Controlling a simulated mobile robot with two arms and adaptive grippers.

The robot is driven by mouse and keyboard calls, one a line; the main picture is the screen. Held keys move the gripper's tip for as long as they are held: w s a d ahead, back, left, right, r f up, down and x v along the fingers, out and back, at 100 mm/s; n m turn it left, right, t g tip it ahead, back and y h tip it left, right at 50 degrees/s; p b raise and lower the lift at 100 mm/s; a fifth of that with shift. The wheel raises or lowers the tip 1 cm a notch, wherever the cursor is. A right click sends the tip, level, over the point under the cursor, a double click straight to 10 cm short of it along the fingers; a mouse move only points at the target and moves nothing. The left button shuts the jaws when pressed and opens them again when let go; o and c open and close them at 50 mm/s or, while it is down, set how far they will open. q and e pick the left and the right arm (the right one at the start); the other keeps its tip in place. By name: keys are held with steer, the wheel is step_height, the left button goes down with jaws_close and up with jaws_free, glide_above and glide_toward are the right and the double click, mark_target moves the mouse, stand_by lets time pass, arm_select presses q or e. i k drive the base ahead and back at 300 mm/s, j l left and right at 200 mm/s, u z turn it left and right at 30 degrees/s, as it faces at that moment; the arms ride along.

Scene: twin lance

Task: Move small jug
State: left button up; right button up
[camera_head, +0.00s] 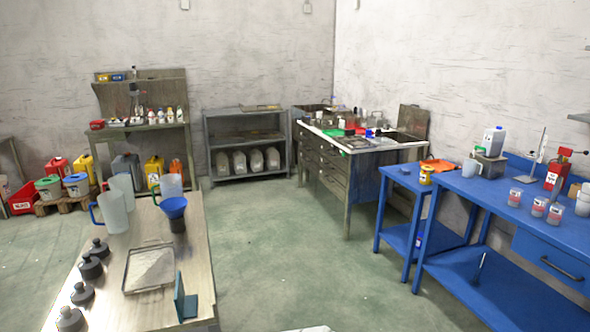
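Several jugs are in view, and I cannot tell for certain which is the small jug. On the wooden table at the left, a large translucent jug (113,212) with a blue handle stands near the left edge. A second jug (123,187) is partly hidden behind it. Neither of my grippers is in view.
The wooden table (205,262) also holds a blue funnel (173,207), a metal tray (150,268) and several dark lidded containers. The blue workbench (478,190) carries a white canister (493,141) and several small jars. Green floor between them is clear.

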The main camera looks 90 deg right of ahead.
mark_target(470, 165)
steer(key=z, duration=3.85)
steer(key=i+j+z, duration=0.15)
steer(key=z, duration=0.3)
steer(key=i+j+z, duration=0.2)
steer(key=z, duration=0.25)
steer(key=i+j+z, duration=0.1)
steer(key=j+z, duration=0.25)
steer(key=z, duration=0.15)
steer(key=i+j, duration=0.1)
steer(key=j, duration=0.35)
steer(key=i+j, duration=0.1)
steer(key=j, duration=0.35)
steer(key=i+j, duration=0.1)
steer(key=j, duration=0.35)
steer(key=i+j, duration=0.1)
steer(key=j, duration=0.35)
steer(key=i+j, duration=0.1)
steer(key=j, duration=0.35)
steer(key=i+j, duration=0.15)
steer(key=j, duration=0.25)
